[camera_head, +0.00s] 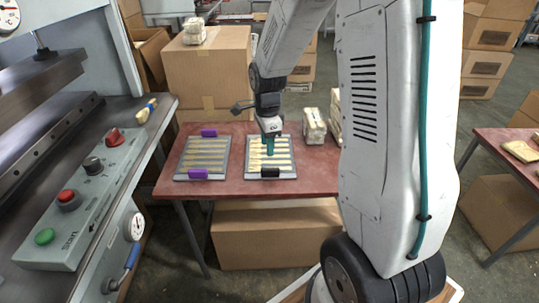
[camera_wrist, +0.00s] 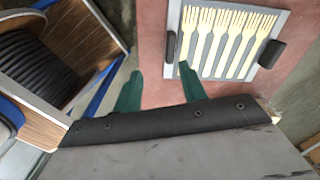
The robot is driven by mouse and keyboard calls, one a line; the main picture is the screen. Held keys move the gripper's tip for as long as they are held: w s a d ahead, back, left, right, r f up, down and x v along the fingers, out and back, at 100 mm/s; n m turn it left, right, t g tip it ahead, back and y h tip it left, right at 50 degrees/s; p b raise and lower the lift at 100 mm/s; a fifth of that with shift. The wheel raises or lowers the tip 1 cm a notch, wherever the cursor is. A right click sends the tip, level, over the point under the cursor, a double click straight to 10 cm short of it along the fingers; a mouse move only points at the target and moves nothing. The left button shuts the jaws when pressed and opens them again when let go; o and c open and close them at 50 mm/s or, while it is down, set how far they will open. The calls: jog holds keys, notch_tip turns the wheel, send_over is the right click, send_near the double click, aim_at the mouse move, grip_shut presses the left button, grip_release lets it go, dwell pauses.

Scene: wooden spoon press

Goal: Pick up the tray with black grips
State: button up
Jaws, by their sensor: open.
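The tray with black grips lies flat on the red table, its grey rim (camera_head: 290,176) showing around a row of pale wooden forks. One black grip (camera_head: 270,172) is on its near edge; the far edge is largely hidden by my gripper. In the wrist view the tray (camera_wrist: 225,78) is at upper right, with black grips on its left (camera_wrist: 171,45) and right (camera_wrist: 271,53) sides. My gripper (camera_head: 268,146) points down over the tray in the head view. In the wrist view its teal fingers (camera_wrist: 160,86) are apart with nothing between them.
A similar tray with purple grips (camera_head: 198,174) lies left of it on the red table (camera_head: 225,187). Wrapped bundles (camera_head: 314,126) stand to the right. A large cardboard box (camera_head: 207,75) is behind the table. A press with a control panel (camera_head: 85,190) is at left.

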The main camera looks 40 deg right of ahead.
aim_at(269, 169)
jog(key=f+m, duration=0.1)
jog(key=w+d+f+m, duration=0.1)
jog(key=f, duration=0.1)
jog(key=d+f+m, duration=0.1)
jog(key=f, duration=0.1)
jog(key=shift+w+d+f, duration=0.1)
jog(key=shift+w+f, duration=0.1)
jog(key=shift+w, duration=0.2)
jog(key=f, duration=0.8)
jog(key=shift+a, duration=0.2)
jog(key=shift+r, duration=0.1)
jog(key=shift+c, duration=0.3)
grip_shut()
